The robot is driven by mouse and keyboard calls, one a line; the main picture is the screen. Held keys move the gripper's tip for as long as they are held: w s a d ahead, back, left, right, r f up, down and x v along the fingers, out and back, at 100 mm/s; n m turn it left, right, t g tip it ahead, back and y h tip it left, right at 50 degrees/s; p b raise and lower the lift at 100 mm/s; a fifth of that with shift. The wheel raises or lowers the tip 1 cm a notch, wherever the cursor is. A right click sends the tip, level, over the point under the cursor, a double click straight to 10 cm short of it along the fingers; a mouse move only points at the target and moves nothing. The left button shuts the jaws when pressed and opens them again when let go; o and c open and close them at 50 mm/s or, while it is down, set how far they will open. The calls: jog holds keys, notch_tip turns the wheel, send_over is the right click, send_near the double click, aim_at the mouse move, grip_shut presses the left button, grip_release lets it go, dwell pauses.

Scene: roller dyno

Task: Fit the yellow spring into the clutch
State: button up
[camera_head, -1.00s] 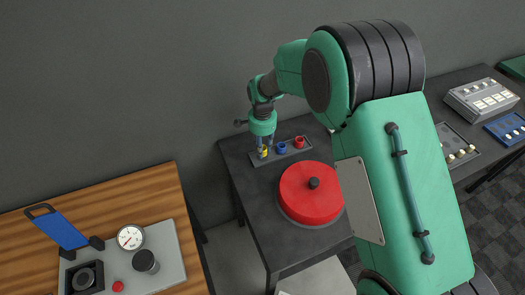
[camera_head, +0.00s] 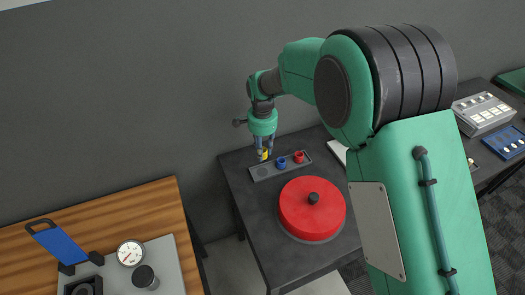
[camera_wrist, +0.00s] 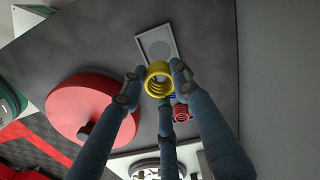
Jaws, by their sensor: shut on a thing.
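My gripper (camera_head: 264,153) is shut on the yellow spring (camera_wrist: 158,79), holding it between its fingertips in the wrist view. The spring also shows as a small yellow spot in the head view (camera_head: 264,155). It hangs just above the left end of a grey tray (camera_head: 301,168), whose round slot there is empty. A blue spring (camera_head: 282,163) and a red spring (camera_head: 299,157) stand in the tray. A red round cover with a black knob (camera_head: 312,211) sits on the dark table in front of the tray. I cannot tell whether the clutch is under it.
The dark table (camera_head: 249,214) is clear left of the red cover. A wooden bench (camera_head: 120,207) with a gauge (camera_head: 131,252) and a blue-handled device (camera_head: 56,242) stands at the left. Control boxes (camera_head: 487,112) lie at the far right. A grey wall is behind.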

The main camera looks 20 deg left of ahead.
jog(key=shift+w+d, duration=0.1)
jog(key=w+d+m+p, duration=0.2)
jog(key=w+d+p, duration=0.3)
jog(key=d, duration=1.1)
jog(key=w+d+r+m+p, duration=0.1)
jog(key=w+d+p, duration=0.5)
jog(key=d, duration=1)
jog(key=w+d+m+p, duration=0.3)
jog(key=w+d, duration=0.7)
jog(key=d, duration=0.7)
jog(key=p, duration=0.2)
jog(key=shift+w+r+p, duration=0.2)
jog(key=shift+r+p, duration=0.1)
jog(key=shift+p, duration=0.1)
jog(key=shift+f, duration=0.1)
jog(key=shift+f+b, duration=0.45)
jog(key=shift+f, duration=1.55)
jog(key=shift+f+b, duration=0.65)
jog(key=shift+f, duration=0.35)
jog(key=shift+f+b, duration=0.75)
jog(key=shift+b, duration=0.05)
